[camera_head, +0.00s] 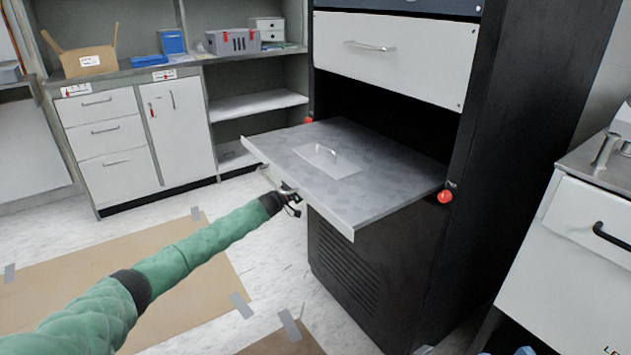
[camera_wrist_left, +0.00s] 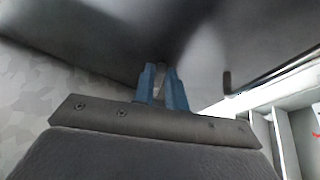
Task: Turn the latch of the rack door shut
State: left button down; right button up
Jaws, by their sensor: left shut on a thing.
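The rack door (camera_head: 385,160) is a grey panel that stands out level from the tall black rack (camera_head: 510,130), so the opening above it is open. A red knob, likely a latch (camera_head: 445,196), is on the rack's right post. Another red knob (camera_head: 308,119) is at the left post. My left gripper (camera_head: 290,197) is at the panel's front-left edge, low beside it. In the left wrist view its blue fingers (camera_wrist_left: 162,88) are shut on a small grey part under the panel, seemingly the door's handle, mostly hidden. My right gripper is not in view.
A white drawer (camera_head: 395,55) is above the opening. A white cabinet (camera_head: 570,225) stands close on the right. A counter (camera_head: 130,73) with a cardboard box (camera_head: 85,60) is at the back left. The floor (camera_head: 265,250) before the rack is clear, with brown sheets taped down.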

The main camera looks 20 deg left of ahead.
pick_arm(q)
jog(key=shift+w+a+m+g, duration=0.2)
jog(key=shift+m+g, duration=0.2)
jog(key=shift+m, duration=0.2)
jog(key=shift+h, duration=0.4)
jog(key=c, duration=1.4)
grip_release()
jog(key=shift+c, duration=0.2)
jog(key=shift+a, duration=0.1)
jog(key=v, duration=0.7)
jog(key=shift+s+a+f+p, duration=0.15)
jog(key=shift+s+a+p, duration=0.1)
jog(key=shift+p, duration=0.15)
